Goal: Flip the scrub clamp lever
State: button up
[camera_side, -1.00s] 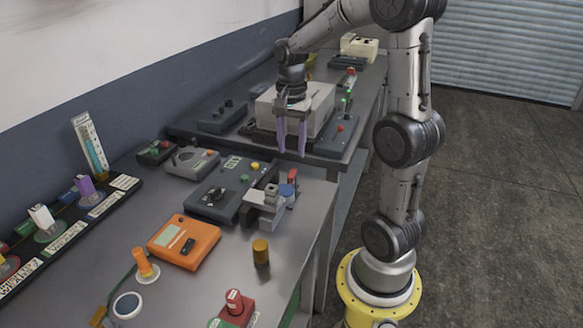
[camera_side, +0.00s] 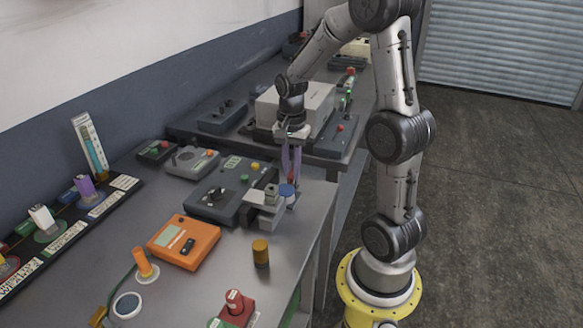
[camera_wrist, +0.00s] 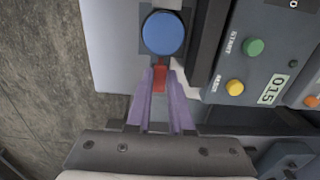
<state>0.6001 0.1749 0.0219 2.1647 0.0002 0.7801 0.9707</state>
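The scrub clamp is a grey metal block (camera_side: 262,211) at the table's right edge, with a round blue knob (camera_side: 287,190) on it. The blue knob (camera_wrist: 163,33) is at the top middle of the wrist view. A short red lever (camera_wrist: 160,79) shows just below the knob there. My gripper (camera_side: 291,176), with purple fingers, points down at the clamp's far side. In the wrist view its fingertips (camera_wrist: 160,72) stand on either side of the red lever. Whether they press on it cannot be told. In the side view the fingers mostly hide the lever.
A dark control box (camera_side: 213,200) with a yellow button (camera_wrist: 235,87) and a green button (camera_wrist: 254,47) stands beside the clamp. An orange device (camera_side: 183,242) and a yellow-brown cylinder (camera_side: 261,252) are nearer. A pale box (camera_side: 296,103) stands on the table behind.

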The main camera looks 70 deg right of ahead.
grip_shut()
jog(key=shift+d+y, duration=0.15)
jog(key=shift+y, duration=0.15)
jog(key=shift+d+y, duration=0.3)
jog(key=shift+y, duration=0.95)
jog(key=shift+d+y, duration=0.25)
jog(key=shift+y, duration=1)
jog(key=o, duration=0.6)
grip_release()
jog(key=v, duration=1.4)
jog(key=shift+f, duration=0.1)
